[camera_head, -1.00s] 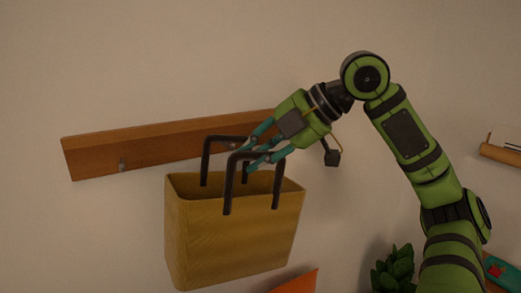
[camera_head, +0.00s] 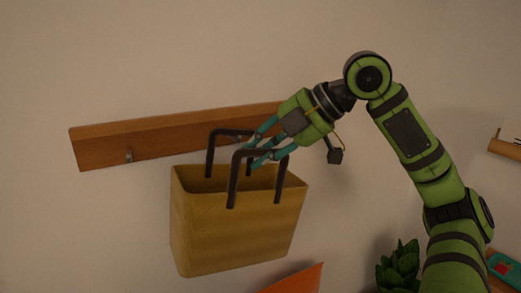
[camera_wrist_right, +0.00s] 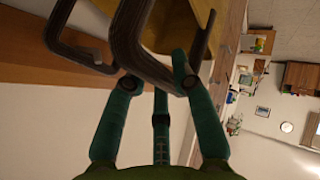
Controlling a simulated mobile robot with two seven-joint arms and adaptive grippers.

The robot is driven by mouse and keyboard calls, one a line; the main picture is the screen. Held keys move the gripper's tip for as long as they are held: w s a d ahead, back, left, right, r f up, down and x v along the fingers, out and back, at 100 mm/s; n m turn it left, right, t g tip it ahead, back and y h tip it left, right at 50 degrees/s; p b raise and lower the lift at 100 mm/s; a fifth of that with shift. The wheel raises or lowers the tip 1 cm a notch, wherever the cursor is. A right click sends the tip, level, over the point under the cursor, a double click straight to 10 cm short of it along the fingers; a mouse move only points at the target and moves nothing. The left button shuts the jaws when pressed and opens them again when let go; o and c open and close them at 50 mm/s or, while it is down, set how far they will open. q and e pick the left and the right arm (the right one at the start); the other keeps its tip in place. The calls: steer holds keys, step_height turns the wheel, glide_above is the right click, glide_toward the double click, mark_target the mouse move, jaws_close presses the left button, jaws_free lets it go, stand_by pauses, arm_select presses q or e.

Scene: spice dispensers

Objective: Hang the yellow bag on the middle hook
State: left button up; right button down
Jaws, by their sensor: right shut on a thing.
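The yellow bag (camera_head: 235,227) is box-shaped with an open top and two dark handles. It hangs in the air just in front of the wall, below and in front of the wooden hook rail (camera_head: 170,138). My right gripper (camera_head: 256,158) is shut on the bag's dark handles. The right wrist view shows a dark handle (camera_wrist_right: 150,70) between the teal fingers and part of the yellow bag (camera_wrist_right: 172,28) beyond. One small metal hook (camera_head: 129,155) shows near the rail's left end. The middle hook is mostly hidden behind the handles and gripper. My left gripper is out of view.
A green plant (camera_head: 399,267) stands at the lower right, below my right arm. An orange item (camera_head: 297,280) is at the bottom, under the bag. A small wooden shelf (camera_head: 505,148) is at the right edge. The wall left of the bag is clear.

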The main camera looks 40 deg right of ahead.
steer(key=c, duration=1)
jaws_free()
steer(key=shift+o, duration=0.2)
steer(key=v, duration=1.2)
